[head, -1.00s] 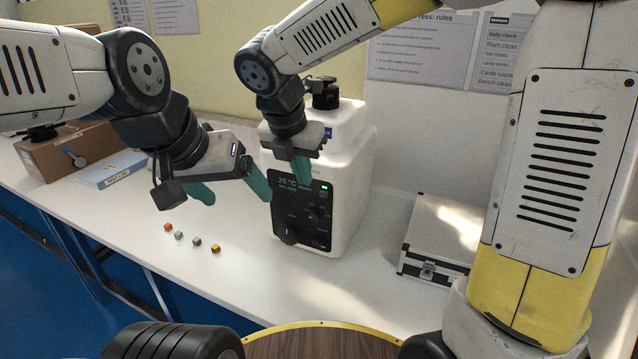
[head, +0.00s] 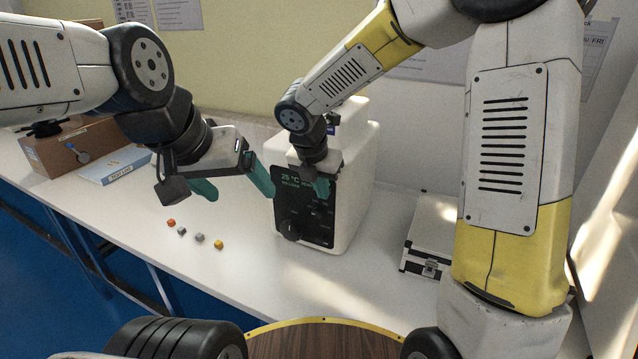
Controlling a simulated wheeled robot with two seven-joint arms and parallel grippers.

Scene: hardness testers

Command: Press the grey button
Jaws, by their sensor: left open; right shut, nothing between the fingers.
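A white machine (head: 351,190) with a black front panel (head: 288,203) stands on the bench. The panel carries a green "25 °C" readout, a dark round knob (head: 290,230) at its lower left and small dark controls. I cannot make out a grey button; part of the panel is behind my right gripper. My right gripper (head: 322,190) is shut and empty, pointing down in front of the panel's upper right; I cannot tell whether it touches. My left gripper (head: 236,192) is open and empty, left of the machine and above the bench.
Several small cubes (head: 200,237), orange, grey and yellow, lie on the white bench (head: 255,275) at the front left. A cardboard box (head: 50,155) and a blue-and-white box (head: 115,165) are at the far left. A silver case (head: 432,235) sits right of the machine.

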